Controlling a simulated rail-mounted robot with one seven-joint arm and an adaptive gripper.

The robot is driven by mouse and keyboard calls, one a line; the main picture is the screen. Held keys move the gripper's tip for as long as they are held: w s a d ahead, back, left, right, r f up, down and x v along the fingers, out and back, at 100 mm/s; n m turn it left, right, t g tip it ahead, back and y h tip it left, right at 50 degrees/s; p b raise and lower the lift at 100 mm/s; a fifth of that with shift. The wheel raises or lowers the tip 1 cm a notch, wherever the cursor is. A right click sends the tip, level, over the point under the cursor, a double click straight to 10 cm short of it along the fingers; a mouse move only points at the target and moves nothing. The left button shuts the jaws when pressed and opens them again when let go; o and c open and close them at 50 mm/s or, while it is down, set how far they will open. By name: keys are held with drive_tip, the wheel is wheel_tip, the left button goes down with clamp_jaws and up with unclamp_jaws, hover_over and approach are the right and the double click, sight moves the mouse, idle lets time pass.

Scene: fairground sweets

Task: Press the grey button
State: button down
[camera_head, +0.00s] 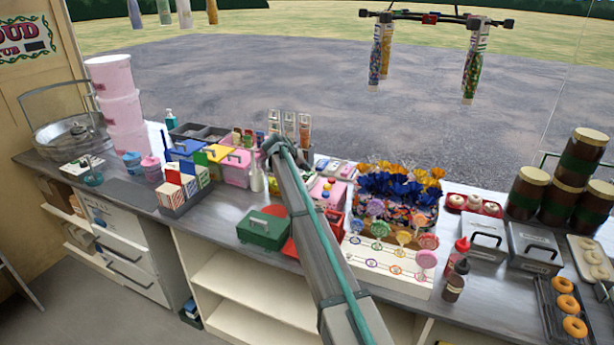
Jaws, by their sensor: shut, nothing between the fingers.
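I cannot pick out a grey button for certain at this size. A small pink unit (327,192) with small coloured spots on top sits on the counter just right of my arm; whether one spot is a grey button is too small to tell. My arm reaches up from the bottom centre over the counter. My gripper (271,150) is at its far end, near the pink lidded box and the upright bottles; it looks shut and empty. Its fingertips are small and partly hidden by the arm, which also covers part of the counter behind it.
A green box (263,229) and a red box lie beside my arm. A lollipop stand (385,262) is to the right, with sauce bottles, grey lidded bins (534,248) and doughnuts beyond. The candyfloss machine (72,133) and pink tubs (119,105) stand left. Bottles hang above.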

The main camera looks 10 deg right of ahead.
sight(306, 175)
drive_tip(key=shift+r+p, duration=0.5)
drive_tip(key=shift+r, duration=2)
